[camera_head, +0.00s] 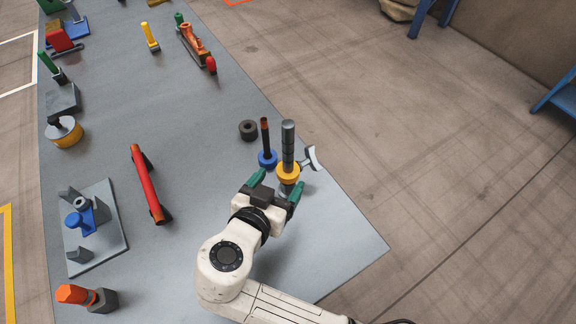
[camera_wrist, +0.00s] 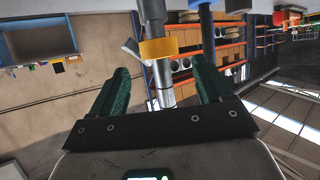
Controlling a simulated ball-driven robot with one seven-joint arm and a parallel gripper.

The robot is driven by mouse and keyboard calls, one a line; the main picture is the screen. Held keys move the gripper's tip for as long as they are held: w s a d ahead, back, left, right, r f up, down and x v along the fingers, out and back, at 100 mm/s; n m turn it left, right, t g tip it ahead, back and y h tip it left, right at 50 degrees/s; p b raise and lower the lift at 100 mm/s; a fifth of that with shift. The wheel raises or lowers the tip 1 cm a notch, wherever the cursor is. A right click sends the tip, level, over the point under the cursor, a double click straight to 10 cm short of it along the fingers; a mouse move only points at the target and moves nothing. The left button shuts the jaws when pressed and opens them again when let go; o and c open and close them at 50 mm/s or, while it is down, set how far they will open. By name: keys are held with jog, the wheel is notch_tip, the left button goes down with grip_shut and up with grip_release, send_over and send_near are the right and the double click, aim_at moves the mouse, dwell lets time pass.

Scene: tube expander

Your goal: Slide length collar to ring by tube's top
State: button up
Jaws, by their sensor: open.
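A yellow collar (camera_head: 288,173) sits around the lower part of an upright dark grey post (camera_head: 288,140). Several ring lines mark the post above the collar. In the wrist view the yellow collar (camera_wrist: 159,48) and post appear between my fingers, with the picture upside down. My gripper (camera_head: 277,187) is open, with its green fingers spread near the collar and holding nothing. Contact with the collar cannot be told. Beside the post, a thinner dark rod (camera_head: 265,138) with a reddish top stands in a blue collar (camera_head: 267,159). The post's foot is partly hidden by my gripper.
A pale T-shaped handle (camera_head: 311,158) sticks out right of the post. A dark ring (camera_head: 248,130) lies behind the rod. A red bar (camera_head: 148,185) and a grey plate with blue parts (camera_head: 97,235) are to the left. The table's right edge is close.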

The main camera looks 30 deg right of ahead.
aim_at(285, 154)
jog(key=p+x, duration=0.1)
jog(key=x, duration=0.5)
jog(key=shift+f, duration=0.1)
jog(key=c, duration=1.4)
notch_tip(285, 154, up, 7)
jog(key=shift+a+r+p, duration=0.1)
jog(key=shift+r+p, duration=0.1)
jog(key=shift+p, duration=0.9)
jog(key=o, duration=1.4)
jog(key=shift+f, duration=0.1)
